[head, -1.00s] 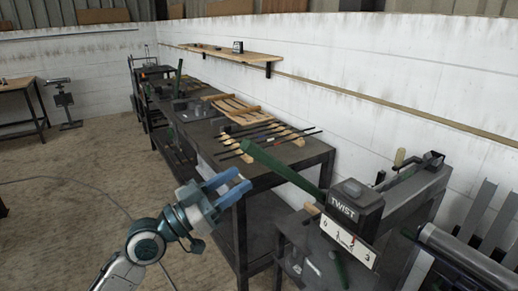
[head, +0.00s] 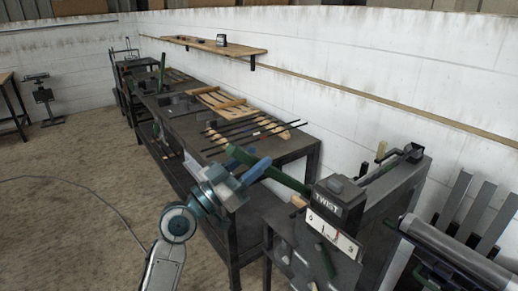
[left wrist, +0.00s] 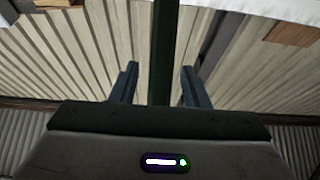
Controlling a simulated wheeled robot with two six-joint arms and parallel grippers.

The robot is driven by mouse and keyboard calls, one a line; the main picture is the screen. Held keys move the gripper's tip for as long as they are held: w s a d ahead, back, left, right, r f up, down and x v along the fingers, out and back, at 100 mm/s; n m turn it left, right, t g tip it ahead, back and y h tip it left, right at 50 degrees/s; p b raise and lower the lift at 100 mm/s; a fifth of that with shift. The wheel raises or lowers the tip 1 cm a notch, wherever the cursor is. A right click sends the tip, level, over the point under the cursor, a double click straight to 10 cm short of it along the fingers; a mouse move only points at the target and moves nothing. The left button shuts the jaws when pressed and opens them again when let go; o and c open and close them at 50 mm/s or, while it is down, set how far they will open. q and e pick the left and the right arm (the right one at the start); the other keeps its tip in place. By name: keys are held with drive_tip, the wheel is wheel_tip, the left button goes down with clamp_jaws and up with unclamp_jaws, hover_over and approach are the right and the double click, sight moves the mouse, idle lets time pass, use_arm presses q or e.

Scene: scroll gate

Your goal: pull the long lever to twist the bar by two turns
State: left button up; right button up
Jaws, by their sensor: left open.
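The long green lever (head: 288,181) slopes up and left from the dark box marked TWIST (head: 338,194). In the left wrist view the dark green lever (left wrist: 163,55) runs between the two open fingers (left wrist: 157,85), with gaps visible on both sides. My right gripper is not in view.
A dark workbench (head: 290,145) with thin rods (head: 250,132) and a wooden rack (head: 215,98) stands behind the lever. A grey roller machine (head: 455,250) is at the right. A shelf (head: 205,44) hangs on the white wall. Open floor (head: 80,200) lies to the left.

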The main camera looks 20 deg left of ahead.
use_arm(q)
drive_tip(key=shift+x, duration=0.9)
drive_tip(key=shift+d+p, duration=0.1)
drive_tip(key=shift+p, duration=0.2)
drive_tip(key=shift+w, duration=0.1)
clamp_jaws()
drive_tip(key=shift+r, duration=0.15)
